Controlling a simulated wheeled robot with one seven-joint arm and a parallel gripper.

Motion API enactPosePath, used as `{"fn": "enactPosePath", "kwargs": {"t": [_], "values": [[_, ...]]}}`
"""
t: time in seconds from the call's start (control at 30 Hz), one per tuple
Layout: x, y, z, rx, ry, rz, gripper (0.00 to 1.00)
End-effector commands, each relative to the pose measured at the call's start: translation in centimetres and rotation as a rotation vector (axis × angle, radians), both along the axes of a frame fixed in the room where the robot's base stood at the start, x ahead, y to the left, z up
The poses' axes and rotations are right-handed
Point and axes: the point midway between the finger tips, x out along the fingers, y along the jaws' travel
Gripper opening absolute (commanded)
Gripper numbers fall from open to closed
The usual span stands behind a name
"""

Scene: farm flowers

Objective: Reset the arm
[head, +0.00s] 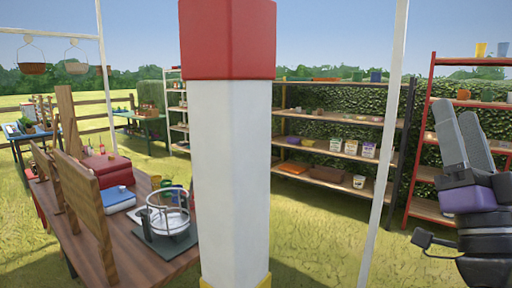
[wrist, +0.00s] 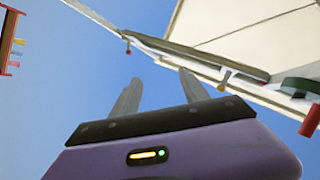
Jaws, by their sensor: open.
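My gripper (head: 462,135) is at the right side of the head view, raised with its two grey fingers pointing up. It is empty, and the fingers are apart. In the wrist view the two fingers (wrist: 160,92) stand apart against blue sky, above the purple gripper body. Nothing is between them.
A thick white post with a red top (head: 230,150) blocks the middle of the head view. A wooden table (head: 165,262) with a wire basket stands at left. A dark-framed shelf (head: 335,153) and a red-framed shelf (head: 425,172) stand behind. A pale canopy (wrist: 250,30) is overhead.

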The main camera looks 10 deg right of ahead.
Motion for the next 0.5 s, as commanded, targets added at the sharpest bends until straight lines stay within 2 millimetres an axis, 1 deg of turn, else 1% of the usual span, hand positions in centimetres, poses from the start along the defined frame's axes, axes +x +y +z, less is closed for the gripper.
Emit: {"fn": "enactPosePath", "kwargs": {"t": [0.03, 0.1, 0.17, 0.2, 0.27, 0.3, 0.37, 0.4, 0.47, 0.5], "values": [[0.0, 0.4, -2.7, 0.000, 0.044, -0.018, 0.53], [-0.3, 0.9, -5.9, -0.006, 0.093, -0.042, 0.53], [-0.8, 1.4, -8.5, -0.014, 0.136, -0.061, 0.53], [-1.1, 1.8, -10.2, -0.020, 0.165, -0.073, 0.53], [-1.8, 2.3, -12.7, -0.031, 0.209, -0.089, 0.53], [-2.3, 2.7, -14.3, -0.039, 0.239, -0.099, 0.53], [-3.1, 3.4, -16.7, -0.052, 0.284, -0.110, 0.53], [-3.8, 3.8, -18.2, -0.062, 0.313, -0.117, 0.53], [-4.9, 4.5, -20.4, -0.078, 0.360, -0.126, 0.53], [-5.6, 4.9, -21.8, -0.089, 0.390, -0.131, 0.53]]}}
